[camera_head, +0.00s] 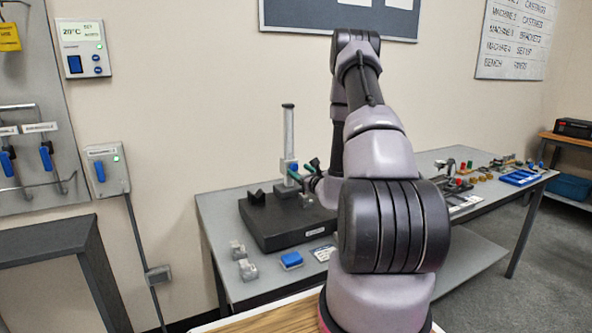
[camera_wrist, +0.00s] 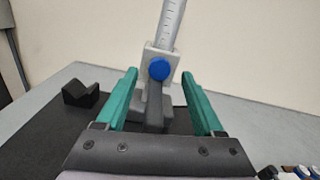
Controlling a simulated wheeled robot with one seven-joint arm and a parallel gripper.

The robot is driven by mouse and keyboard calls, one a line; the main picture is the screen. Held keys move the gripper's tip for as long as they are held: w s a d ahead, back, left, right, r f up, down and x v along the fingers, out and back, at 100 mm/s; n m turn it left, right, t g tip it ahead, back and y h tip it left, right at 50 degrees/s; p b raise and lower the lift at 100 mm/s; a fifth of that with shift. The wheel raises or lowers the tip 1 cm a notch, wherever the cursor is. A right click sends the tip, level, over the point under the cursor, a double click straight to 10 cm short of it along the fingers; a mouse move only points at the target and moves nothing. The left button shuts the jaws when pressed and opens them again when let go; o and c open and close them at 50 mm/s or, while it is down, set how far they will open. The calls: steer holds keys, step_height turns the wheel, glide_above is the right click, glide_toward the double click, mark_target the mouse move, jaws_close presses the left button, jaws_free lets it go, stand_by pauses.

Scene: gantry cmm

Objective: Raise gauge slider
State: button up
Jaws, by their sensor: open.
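The height gauge column (camera_head: 288,132) stands upright on the black plate (camera_head: 262,228) on the table. Its grey slider (camera_head: 289,168) sits low on the column. In the wrist view the slider (camera_wrist: 160,58) carries a round blue knob (camera_wrist: 159,69), with the graduated column (camera_wrist: 172,22) rising above it. My gripper (camera_wrist: 164,74) is open, its two green fingers on either side of the slider and apart from it in the picture. Whether the fingers reach as deep as the slider, I cannot tell. In the head view my gripper (camera_head: 303,172) is beside the gauge, partly hidden by my arm.
A black V-block (camera_wrist: 80,95) lies on the plate left of the gauge. Small grey blocks (camera_head: 248,270) and a blue item (camera_head: 291,260) lie at the table's front. Trays and parts (camera_head: 520,177) fill the table's right end. A wall stands behind.

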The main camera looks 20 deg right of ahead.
mark_target(295, 167)
steer(key=shift+w+a, duration=0.1)
steer(key=shift+w, duration=1.45)
jaws_close()
